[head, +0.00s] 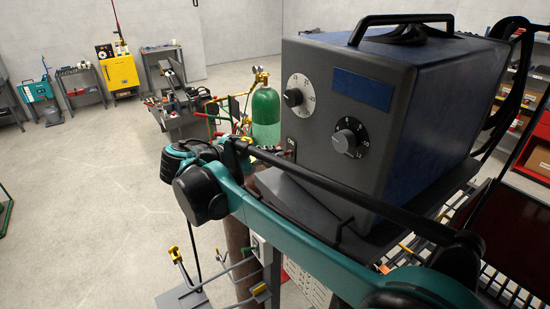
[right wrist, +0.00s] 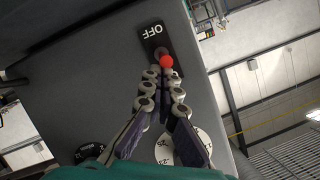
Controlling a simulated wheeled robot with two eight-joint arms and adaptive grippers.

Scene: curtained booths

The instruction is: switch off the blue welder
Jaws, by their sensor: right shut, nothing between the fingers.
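The blue welder (head: 440,105) is a large box with a dark grey front panel, two dials and a black top handle. My left gripper is not in view.
My teal right arm crosses in front of the welder. A green gas cylinder (head: 266,112) with hoses stands behind to the left. A yellow machine (head: 118,73) and a small teal unit (head: 37,89) stand far left. Open floor (head: 90,190) lies at left.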

